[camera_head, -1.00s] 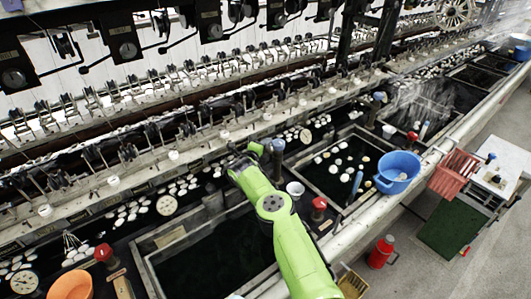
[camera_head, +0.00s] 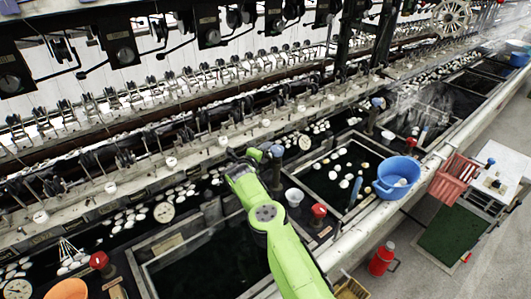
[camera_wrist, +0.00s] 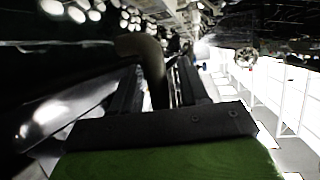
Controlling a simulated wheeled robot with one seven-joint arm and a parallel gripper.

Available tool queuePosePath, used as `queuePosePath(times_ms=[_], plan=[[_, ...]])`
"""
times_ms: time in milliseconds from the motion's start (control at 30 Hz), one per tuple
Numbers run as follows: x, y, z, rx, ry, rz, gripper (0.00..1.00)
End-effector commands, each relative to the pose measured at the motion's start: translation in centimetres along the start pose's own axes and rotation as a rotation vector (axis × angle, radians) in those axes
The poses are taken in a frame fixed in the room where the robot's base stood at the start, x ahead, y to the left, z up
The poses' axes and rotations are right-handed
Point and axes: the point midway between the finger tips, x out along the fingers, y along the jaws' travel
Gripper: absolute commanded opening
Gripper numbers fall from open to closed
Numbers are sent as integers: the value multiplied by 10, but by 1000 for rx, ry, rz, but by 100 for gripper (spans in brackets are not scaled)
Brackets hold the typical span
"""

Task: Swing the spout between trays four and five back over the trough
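In the head view my green arm reaches over the basins, and my dark gripper (camera_head: 251,155) is at the trough's near side. A blue-topped post (camera_head: 277,152) stands just right of it. In the wrist view a dark curved pipe (camera_wrist: 150,62), apparently the spout, rises between my gripper's two dark fingers (camera_wrist: 158,88) and bends left at its top. The fingers stand apart on either side of it. I cannot tell whether they touch it. In the head view the spout is hidden by or merges with my gripper. The trough (camera_head: 196,190) holds white cocoons and runs along behind the basins.
A dark water basin (camera_head: 205,265) lies left of my arm, and another with floating cocoons (camera_head: 335,172) lies right. A blue bucket (camera_head: 397,178) sits on the front ledge. Reeling machinery lines the back.

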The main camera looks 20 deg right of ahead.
Motion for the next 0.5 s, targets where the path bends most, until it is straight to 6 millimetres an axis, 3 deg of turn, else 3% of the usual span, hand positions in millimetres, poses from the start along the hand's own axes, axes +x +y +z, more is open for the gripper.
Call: queuePosePath(times_ms=[167, 267, 500], plan=[[-6, -1, 1, -1, -2, 4, 44], [-21, -4, 3, -2, -5, 5, 44], [-85, -6, 2, -1, -8, 4, 44]])
